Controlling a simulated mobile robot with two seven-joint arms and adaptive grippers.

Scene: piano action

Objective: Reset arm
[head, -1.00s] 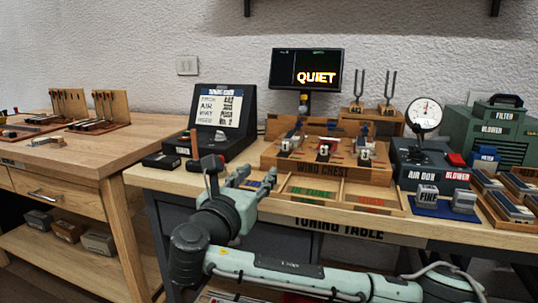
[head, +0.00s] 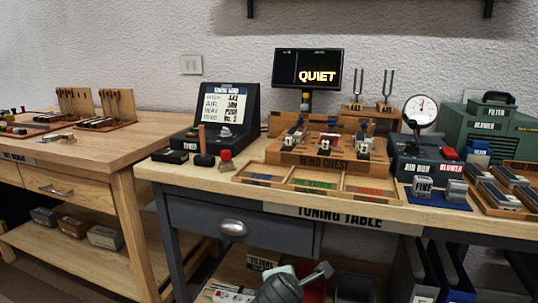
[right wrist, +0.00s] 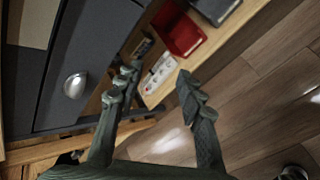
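My right gripper (right wrist: 157,80) shows in the right wrist view with its two fingers apart and nothing between them. It points past the grey drawer front with its round metal handle (right wrist: 74,85) towards the lower shelf. In the head view only a dark part of my right arm shows at the bottom edge, in front of the tuning table (head: 345,216); I cannot make out the fingers there. My left gripper is in neither view.
The wind chest (head: 330,160), a gauge on the air box (head: 415,170) and a screen reading QUIET (head: 308,68) stand on the table. A second bench (head: 70,158) is at the left. Items fill the lower shelf; the wrist view shows bare floor (right wrist: 260,100).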

